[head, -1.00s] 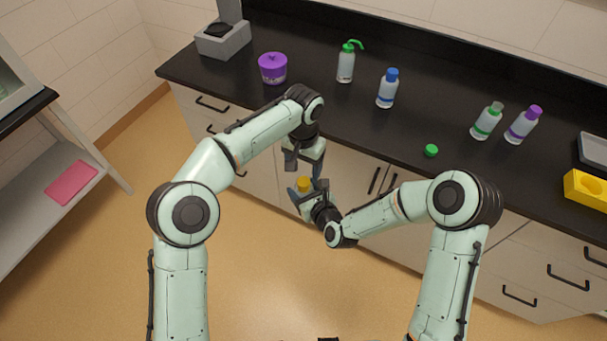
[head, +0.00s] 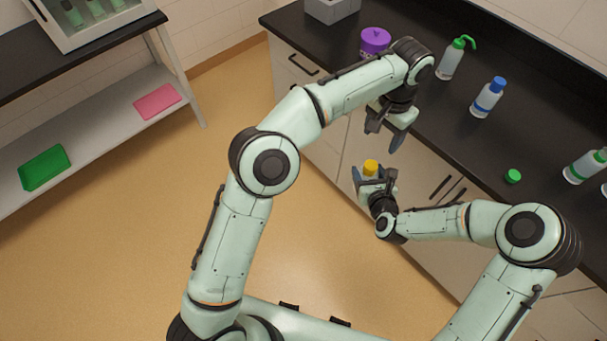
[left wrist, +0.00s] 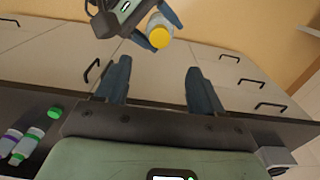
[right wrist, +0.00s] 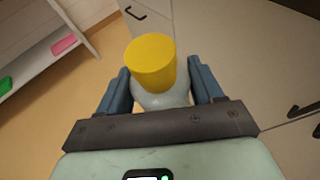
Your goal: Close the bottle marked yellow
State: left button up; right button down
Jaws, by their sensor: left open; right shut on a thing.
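The bottle with the yellow cap (right wrist: 150,63) is in my right gripper, its whitish body (right wrist: 160,98) between the fingers. The cap sits on the bottle's top and faces the right wrist camera. In the head view the yellow cap (head: 370,167) shows above my right gripper (head: 373,176), in front of the cabinets; most of the body is hidden. My left gripper (head: 385,135) is open and empty, above and a little right of the cap, apart from it. The left wrist view shows the yellow cap (left wrist: 159,37) beyond the open left fingers (left wrist: 157,78).
The black counter (head: 440,120) holds a purple tub (head: 375,41), a green-nozzled bottle (head: 451,60), a blue-capped bottle (head: 488,98), a loose green cap (head: 513,176) and a green-banded bottle (head: 585,166). A shelf at left holds a pink tray (head: 158,102) and a green tray (head: 45,168).

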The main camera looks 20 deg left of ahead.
pick_arm(q)
jog(key=w+a+f+m+t+h, duration=0.15)
jog(key=w+a+f+m, duration=0.25)
jog(key=f, duration=0.8)
jog(key=w+a+f+m+t, duration=0.3)
jog(key=w+a+f, duration=0.15)
jog(key=f, duration=0.85)
jog(key=s+a+f+n+g+h, duration=0.15)
jog(key=s+f+n, duration=0.25)
jog(key=s+f, duration=0.45)
jog(key=s+a+f+n+g+h, duration=0.1)
jog(key=s+a+f+n+g, duration=0.3)
jog(key=s, duration=0.7)
jog(key=s+a+f+n, duration=0.1)
jog(key=s+n, duration=0.3)
jog(key=s, duration=0.6)
jog(key=s+a+f+n, duration=0.1)
jog(key=s+n, duration=0.4)
jog(key=s, duration=0.5)
jog(key=shift+f, duration=0.45)
